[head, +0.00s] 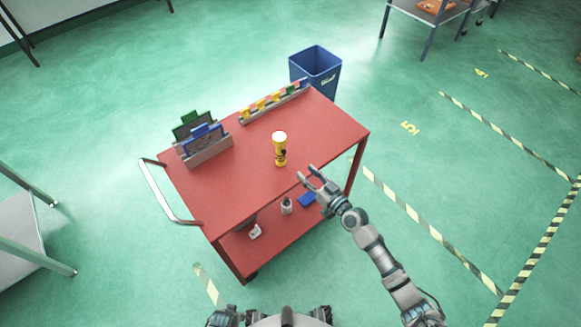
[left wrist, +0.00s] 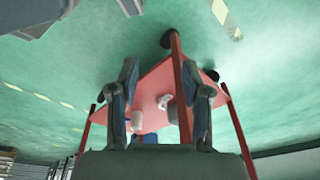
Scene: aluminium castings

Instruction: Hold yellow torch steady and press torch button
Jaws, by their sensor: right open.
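The yellow torch (head: 280,148) stands upright on the top of the red cart (head: 240,185), near its middle. A small dark spot shows on its side; I cannot tell if it is the button. My right gripper (head: 307,172) is open and empty at the cart's front edge, to the right of and nearer than the torch, apart from it. My left gripper (left wrist: 159,68) shows in the left wrist view, its fingers apart with nothing held, and the cart's lower shelf and legs beyond them. The torch is not visible in that view.
A rail with coloured clips (head: 273,102) lies along the cart's back edge. A rack with green and blue panels (head: 203,143) stands at the left. A blue bin (head: 316,72) is behind the cart. A bottle (head: 286,206) and a blue item (head: 307,199) lie below.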

